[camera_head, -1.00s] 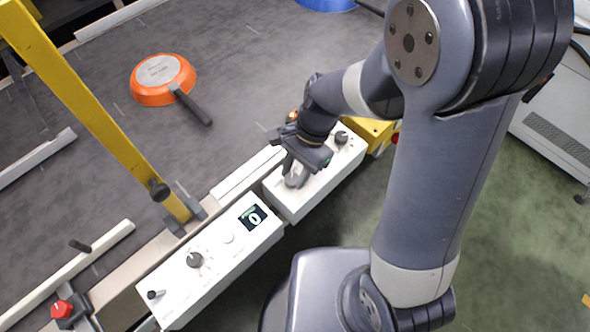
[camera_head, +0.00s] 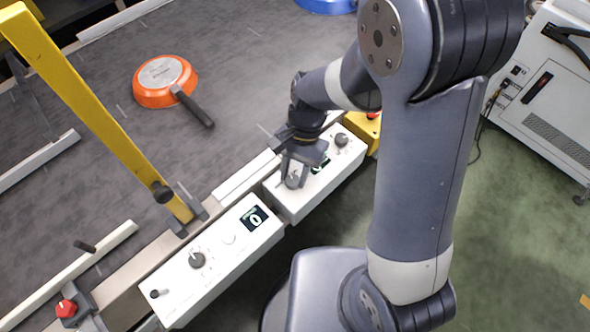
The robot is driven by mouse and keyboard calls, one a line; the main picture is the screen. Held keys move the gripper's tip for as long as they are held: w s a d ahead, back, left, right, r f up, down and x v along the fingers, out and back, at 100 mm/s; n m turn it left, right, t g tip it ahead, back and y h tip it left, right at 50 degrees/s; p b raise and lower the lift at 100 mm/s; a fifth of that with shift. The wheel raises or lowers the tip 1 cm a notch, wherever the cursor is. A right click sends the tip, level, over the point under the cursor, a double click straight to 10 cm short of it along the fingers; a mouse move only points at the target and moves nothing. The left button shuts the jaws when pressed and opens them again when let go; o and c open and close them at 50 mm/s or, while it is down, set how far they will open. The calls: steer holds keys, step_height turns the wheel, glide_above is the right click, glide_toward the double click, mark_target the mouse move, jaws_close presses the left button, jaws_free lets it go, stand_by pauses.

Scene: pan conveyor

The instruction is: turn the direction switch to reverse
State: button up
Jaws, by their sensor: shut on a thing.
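My gripper (camera_head: 293,177) points down at the right-hand white control box (camera_head: 325,192). Its jaws are shut on a grey knob (camera_head: 293,182) at the left end of that box. The fingers partly hide the knob, and I cannot read its label or which way it points. A second dark knob (camera_head: 341,139) sits at the far right end of the same box. A small dark display (camera_head: 320,165) shows beside my gripper, partly covered.
The left white control box (camera_head: 213,262) has a display reading 0, a dark knob (camera_head: 197,260) and a small lever. An orange pan (camera_head: 165,80) lies upside down on the dark belt (camera_head: 240,60). A yellow bar (camera_head: 95,110) crosses at left. A red knob (camera_head: 66,308) is at lower left.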

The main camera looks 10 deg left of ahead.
steer(key=n+h, duration=0.1)
steer(key=n, duration=0.3)
steer(key=n+h+p, duration=0.1)
steer(key=n, duration=0.1)
steer(key=shift+a+n+h, duration=0.3)
steer(key=n+h, duration=0.1)
steer(key=n, duration=0.2)
steer(key=n+t+h, duration=0.1)
steer(key=n, duration=0.2)
steer(key=shift+s+a+p, duration=0.1)
steer(key=shift+a+p, duration=0.1)
steer(key=shift+p, duration=0.15)
steer(key=shift+n, duration=0.4)
steer(key=o, duration=1)
steer(key=v, duration=1)
steer(key=shift+s+a+r, duration=0.1)
steer(key=shift+a+r, duration=0.15)
steer(key=shift+r, duration=0.15)
steer(key=shift+f, duration=0.1)
